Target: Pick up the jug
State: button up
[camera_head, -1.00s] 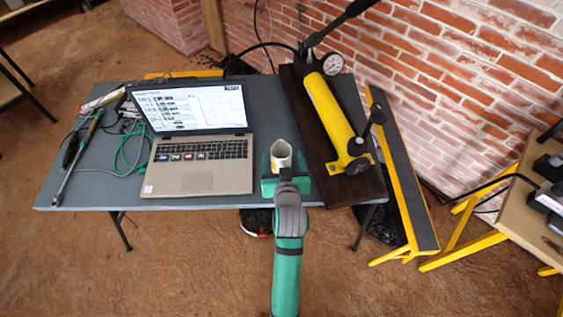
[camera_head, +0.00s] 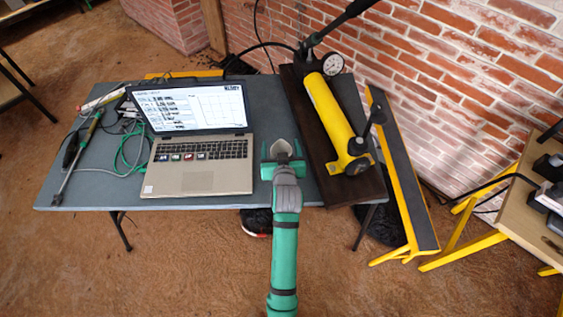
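The jug (camera_head: 282,147) is a small whitish vessel on the grey table, just right of the laptop. Only its upper part shows; my gripper hides the rest. My green gripper (camera_head: 282,154) reaches over the table's front edge with one finger on the left of the jug and one on the right. The fingers stand wide apart and look open. I cannot tell whether either finger touches the jug.
An open laptop (camera_head: 200,176) stands close on the left. A yellow hand pump with a gauge (camera_head: 330,115) lies on a dark board (camera_head: 352,190) close on the right. Cables and tools (camera_head: 88,140) lie at the table's left. A brick wall (camera_head: 450,90) rises behind.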

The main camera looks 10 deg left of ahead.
jog(key=c, duration=1)
jog(key=shift+r, duration=0.2)
